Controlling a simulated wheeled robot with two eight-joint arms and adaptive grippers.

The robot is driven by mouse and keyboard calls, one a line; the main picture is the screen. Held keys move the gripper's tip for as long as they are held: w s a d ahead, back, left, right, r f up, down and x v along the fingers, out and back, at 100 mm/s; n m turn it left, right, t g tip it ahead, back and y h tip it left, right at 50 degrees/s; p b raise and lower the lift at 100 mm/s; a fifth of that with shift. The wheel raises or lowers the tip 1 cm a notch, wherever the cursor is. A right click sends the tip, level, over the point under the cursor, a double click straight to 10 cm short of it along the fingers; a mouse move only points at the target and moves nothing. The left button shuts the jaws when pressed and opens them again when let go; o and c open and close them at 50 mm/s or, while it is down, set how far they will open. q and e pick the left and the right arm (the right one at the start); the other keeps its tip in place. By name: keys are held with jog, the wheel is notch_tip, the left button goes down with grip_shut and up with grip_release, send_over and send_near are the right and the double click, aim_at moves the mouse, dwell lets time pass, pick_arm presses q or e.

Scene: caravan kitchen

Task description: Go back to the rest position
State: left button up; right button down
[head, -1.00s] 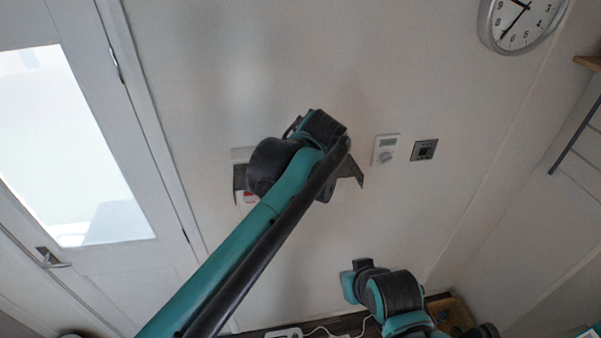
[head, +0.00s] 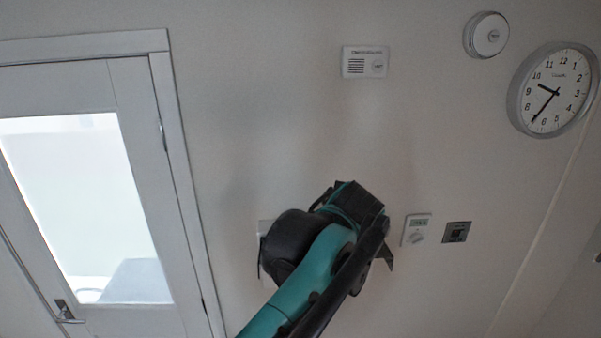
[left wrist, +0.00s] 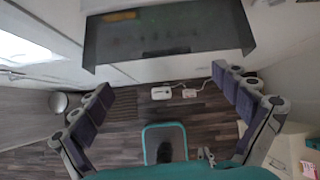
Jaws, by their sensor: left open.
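My left arm comes in from the bottom of the head view, and its dark wrist and gripper (head: 325,240) are raised in front of the pale wall. The gripper's far side is mostly hidden behind the wrist. In the left wrist view the two fingers of this gripper (left wrist: 162,82) stand wide apart, with nothing between them. My right gripper is in neither current view.
A white door (head: 180,200) with a bright pane is at the left. A dark panel (left wrist: 165,35) and wood floor (left wrist: 115,130) show in the left wrist view.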

pick_arm(q)
jog(key=s+a+f+n+b, duration=0.3)
jog(key=a+f+n+b, duration=0.45)
jog(key=f, duration=0.35)
jog(key=s+a+f+n+b, duration=0.3)
jog(key=a+f+n+b, duration=0.5)
jog(key=f, duration=0.4)
jog(key=s+a+f+n+b, duration=0.3)
jog(key=f+n, duration=0.3)
jog(key=f, duration=0.3)
jog(key=s+a+f+n+b, duration=0.4)
jog(key=a+f+n+b, duration=0.1)
jog(key=f, duration=0.4)
jog(key=s+a+f+n+b, duration=0.4)
jog(key=f+n+b, duration=0.2)
jog(key=f+n, duration=0.2)
jog(key=shift+f, duration=0.95)
